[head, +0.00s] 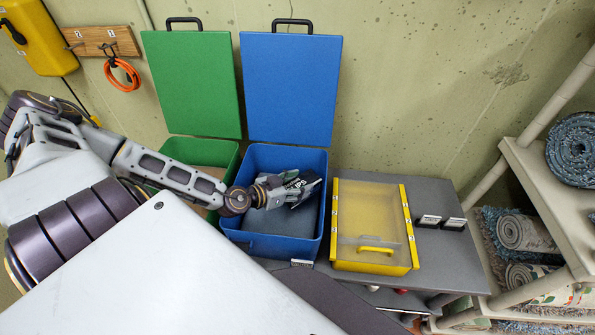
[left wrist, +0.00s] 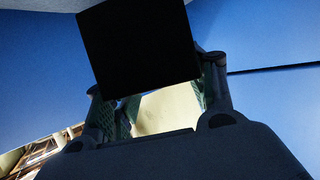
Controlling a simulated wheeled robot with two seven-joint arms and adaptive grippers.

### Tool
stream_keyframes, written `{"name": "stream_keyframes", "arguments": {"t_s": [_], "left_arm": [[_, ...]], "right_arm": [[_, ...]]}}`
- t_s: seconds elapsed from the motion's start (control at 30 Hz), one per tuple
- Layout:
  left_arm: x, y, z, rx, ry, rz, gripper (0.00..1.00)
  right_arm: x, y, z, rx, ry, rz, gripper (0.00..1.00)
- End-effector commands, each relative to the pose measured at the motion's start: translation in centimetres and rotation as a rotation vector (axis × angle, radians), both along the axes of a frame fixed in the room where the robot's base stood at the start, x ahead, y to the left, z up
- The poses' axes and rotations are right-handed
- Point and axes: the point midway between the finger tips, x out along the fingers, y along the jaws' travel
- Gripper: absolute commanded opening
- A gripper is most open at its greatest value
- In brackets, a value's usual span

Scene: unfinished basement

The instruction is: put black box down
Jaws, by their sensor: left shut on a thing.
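My left gripper (head: 297,189) reaches in from the left and is at the mouth of the open blue bin (head: 322,216). It is shut on the black box, which fills the upper middle of the left wrist view (left wrist: 146,46) as a dark square between the fingers (left wrist: 160,92). In the head view the fingers largely hide the box. Blue walls surround the gripper in the left wrist view. I cannot tell whether the box touches the bin's floor. My right gripper is not in view.
The blue bin's lid (head: 291,88) stands open against the wall. A green bin (head: 203,150) with its raised lid (head: 192,85) stands to the left. A yellow bin with a clear lid (head: 370,212) is shut at right. Shelves with rolled rugs (head: 575,150) stand far right.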

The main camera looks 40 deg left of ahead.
Motion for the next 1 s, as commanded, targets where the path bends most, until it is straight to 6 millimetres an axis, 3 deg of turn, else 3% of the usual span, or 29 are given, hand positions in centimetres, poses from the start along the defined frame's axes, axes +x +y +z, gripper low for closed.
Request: {"name": "stream_keyframes", "arguments": {"t_s": [0.4,0.9,0.93,1.0], "left_arm": [[0.0,-0.1,-3.3,-0.002,-0.001,-0.001,0.27],[0.0,-0.1,-3.7,-0.001,-0.001,-0.001,0.27],[0.0,-0.1,-3.7,0.000,0.000,-0.001,0.58],[0.0,-0.1,-3.7,0.000,0.000,-0.001,0.67]], "right_arm": [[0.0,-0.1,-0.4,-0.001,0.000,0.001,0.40],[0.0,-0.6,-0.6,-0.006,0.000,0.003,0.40],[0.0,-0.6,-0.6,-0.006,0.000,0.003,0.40],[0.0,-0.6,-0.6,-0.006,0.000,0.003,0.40]]}}
